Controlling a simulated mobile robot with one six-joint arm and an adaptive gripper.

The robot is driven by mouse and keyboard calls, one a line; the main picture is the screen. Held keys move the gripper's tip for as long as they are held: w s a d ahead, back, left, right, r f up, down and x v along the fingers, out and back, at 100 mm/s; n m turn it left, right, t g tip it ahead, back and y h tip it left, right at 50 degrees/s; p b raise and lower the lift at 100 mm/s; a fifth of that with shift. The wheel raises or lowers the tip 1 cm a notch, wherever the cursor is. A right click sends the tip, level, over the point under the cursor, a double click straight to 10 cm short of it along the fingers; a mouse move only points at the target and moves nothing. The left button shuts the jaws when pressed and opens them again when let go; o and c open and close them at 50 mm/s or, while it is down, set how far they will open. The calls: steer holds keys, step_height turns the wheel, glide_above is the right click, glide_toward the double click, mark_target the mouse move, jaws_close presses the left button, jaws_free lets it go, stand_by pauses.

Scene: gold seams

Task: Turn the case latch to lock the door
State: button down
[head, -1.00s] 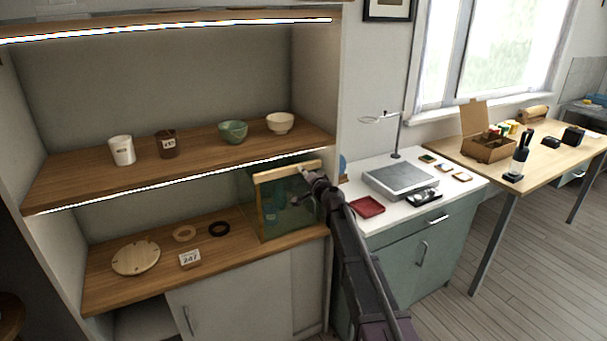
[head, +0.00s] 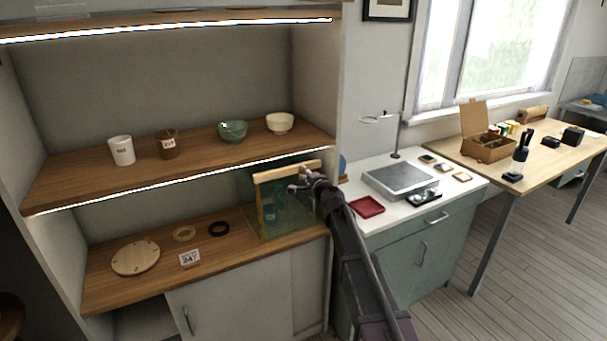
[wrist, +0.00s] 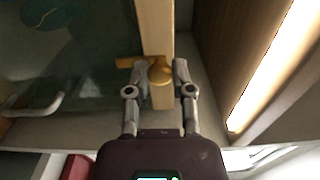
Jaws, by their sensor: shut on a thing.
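The display case (head: 262,205) stands on the lower shelf at its right end. It has a pale wooden frame and a greenish glass door. My gripper (head: 296,186) is at the upper right part of the case front. In the wrist view, the brass latch (wrist: 127,62) sits at the wooden frame's edge, with its short lever pointing left across the glass side. My gripper (wrist: 161,68) is shut on the latch's round knob, one finger on each side. The latch is too small to make out in the head view, where my gripper covers that area.
A round wooden board (head: 135,258), two rings and a number card (head: 189,258) lie left of the case. The shelf above, with cups and bowls (head: 232,131), is close over it. A white-topped cabinet (head: 360,183) stands to the right.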

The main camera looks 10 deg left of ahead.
steer(key=shift+c, duration=2.4)
jaws_free()
steer(key=shift+a, duration=0.1)
steer(key=v, duration=1.2)
